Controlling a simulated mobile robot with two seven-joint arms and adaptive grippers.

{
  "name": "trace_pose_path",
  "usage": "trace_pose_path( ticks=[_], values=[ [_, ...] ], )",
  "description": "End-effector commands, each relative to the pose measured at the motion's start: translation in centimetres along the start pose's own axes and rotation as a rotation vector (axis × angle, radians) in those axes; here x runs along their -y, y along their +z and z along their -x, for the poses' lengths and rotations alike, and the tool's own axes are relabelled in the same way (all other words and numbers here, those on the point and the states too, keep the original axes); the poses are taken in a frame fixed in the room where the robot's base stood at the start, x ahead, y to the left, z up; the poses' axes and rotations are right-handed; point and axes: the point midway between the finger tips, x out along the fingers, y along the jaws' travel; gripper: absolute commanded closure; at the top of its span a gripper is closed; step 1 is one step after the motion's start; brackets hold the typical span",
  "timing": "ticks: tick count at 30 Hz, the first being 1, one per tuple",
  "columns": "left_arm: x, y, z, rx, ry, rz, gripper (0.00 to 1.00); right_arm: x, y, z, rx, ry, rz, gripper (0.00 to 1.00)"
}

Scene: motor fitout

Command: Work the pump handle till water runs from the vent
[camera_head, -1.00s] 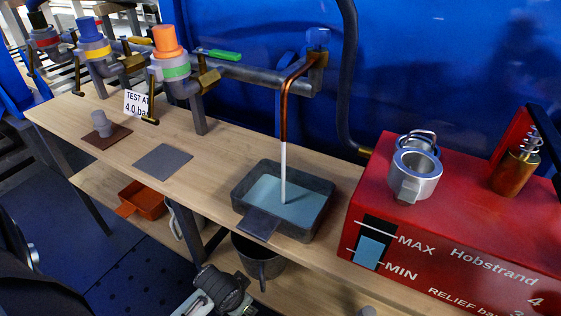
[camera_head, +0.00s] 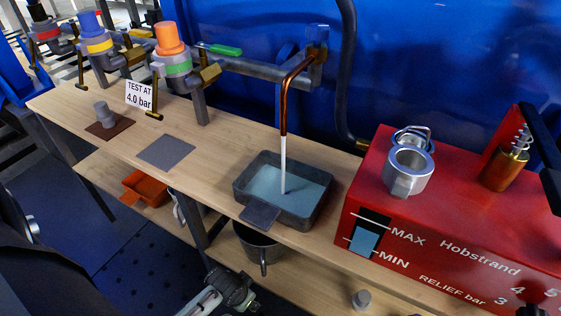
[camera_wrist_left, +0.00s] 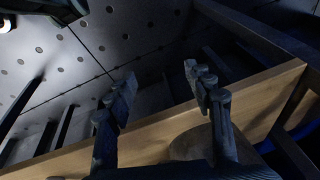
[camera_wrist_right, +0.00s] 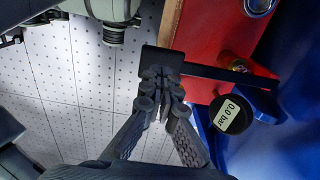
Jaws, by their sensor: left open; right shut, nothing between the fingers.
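The black pump handle (camera_head: 540,150) slopes down to the right at the red pump (camera_head: 460,220). In the right wrist view the handle (camera_wrist_right: 215,72) crosses above the red casing. My right gripper (camera_wrist_right: 161,82) is shut and empty, its fingertips overlapping the handle's broad end; I cannot tell whether they touch. A pale water stream (camera_head: 283,165) runs from the copper vent pipe (camera_head: 284,105) into the grey tray (camera_head: 242,190), which holds water. My left gripper (camera_wrist_left: 163,92) is open and empty near a wooden edge (camera_wrist_left: 255,95).
A gauge (camera_wrist_right: 231,113) beside the pump reads 0.0 bar. The level window (camera_head: 366,238) shows blue between MAX and MIN. Coloured valves (camera_head: 170,40) and a "TEST AT 4.0 bar" sign (camera_head: 139,95) stand left. A bucket (camera_head: 262,248) is on the lower shelf.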

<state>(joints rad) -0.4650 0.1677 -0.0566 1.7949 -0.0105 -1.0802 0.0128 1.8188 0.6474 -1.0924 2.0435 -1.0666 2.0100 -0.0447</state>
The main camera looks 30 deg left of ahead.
Motion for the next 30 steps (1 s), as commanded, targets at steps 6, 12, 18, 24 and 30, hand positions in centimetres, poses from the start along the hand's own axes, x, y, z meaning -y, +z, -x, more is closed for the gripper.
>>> trace_pose_path(
  ticks=[6,12,18,24,30],
  values=[
    [0.0,0.0,0.0,0.000,0.000,0.000,0.47,0.0,0.0,0.0,0.000,0.000,0.000,1.00],
    [0.2,-0.2,1.1,0.000,0.000,0.000,0.47,0.0,0.0,1.5,0.000,-0.001,0.000,1.00],
    [0.2,-0.4,1.7,0.001,0.000,0.000,0.47,0.1,0.0,3.5,0.000,-0.003,-0.003,1.00],
    [0.2,-0.4,1.7,0.001,0.000,0.000,0.47,0.0,0.0,4.9,0.000,-0.001,0.000,1.00],
    [0.2,-0.4,1.7,0.000,0.000,0.000,0.47,0.0,0.0,5.0,0.000,0.001,0.000,1.00]
  ],
)
